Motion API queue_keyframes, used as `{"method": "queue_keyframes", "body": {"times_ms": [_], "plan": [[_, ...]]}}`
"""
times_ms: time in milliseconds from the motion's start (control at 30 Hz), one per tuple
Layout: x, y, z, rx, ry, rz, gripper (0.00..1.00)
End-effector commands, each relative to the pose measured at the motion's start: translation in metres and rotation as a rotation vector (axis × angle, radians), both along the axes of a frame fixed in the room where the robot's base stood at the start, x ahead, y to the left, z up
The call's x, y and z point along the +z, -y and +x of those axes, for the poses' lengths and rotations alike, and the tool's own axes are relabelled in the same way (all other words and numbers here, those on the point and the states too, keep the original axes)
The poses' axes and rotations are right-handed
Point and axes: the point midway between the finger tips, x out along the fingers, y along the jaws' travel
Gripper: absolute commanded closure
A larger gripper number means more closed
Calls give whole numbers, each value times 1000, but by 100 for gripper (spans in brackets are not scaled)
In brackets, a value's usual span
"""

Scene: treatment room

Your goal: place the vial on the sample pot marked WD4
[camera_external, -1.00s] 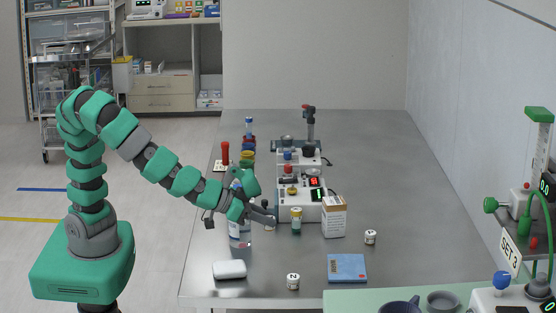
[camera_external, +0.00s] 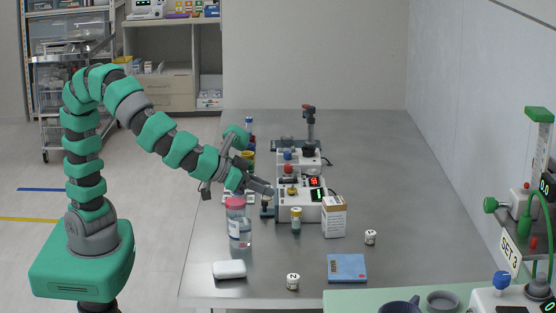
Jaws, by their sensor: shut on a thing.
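My gripper (camera_external: 268,190) is above the table, left of the white instrument, and its jaws are shut. A small dark-and-amber thing (camera_external: 267,206) shows just below the fingertips and seems to be the vial; the jaws partly hide it. Two small white pots with dark marks stand on the table: one at the front (camera_external: 292,281) and one to the right (camera_external: 370,237). Their marks are too small to read surely as WD4. My gripper is behind and left of both, apart from them.
A blue packet (camera_external: 347,267) and white case (camera_external: 229,269) lie in front.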

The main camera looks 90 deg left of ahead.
Motion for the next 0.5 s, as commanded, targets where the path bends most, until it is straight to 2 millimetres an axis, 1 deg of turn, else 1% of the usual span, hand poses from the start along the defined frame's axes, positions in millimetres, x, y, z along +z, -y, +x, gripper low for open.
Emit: {"method": "queue_keyframes", "body": {"times_ms": [33, 267, 467, 500], "plan": [[2, -5, -8, 33, -1, -7, 94], [13, -46, -46, 226, -3, -2, 94], [12, -78, -83, 374, -5, 1, 94], [12, -85, -92, 405, -4, 2, 94]]}}
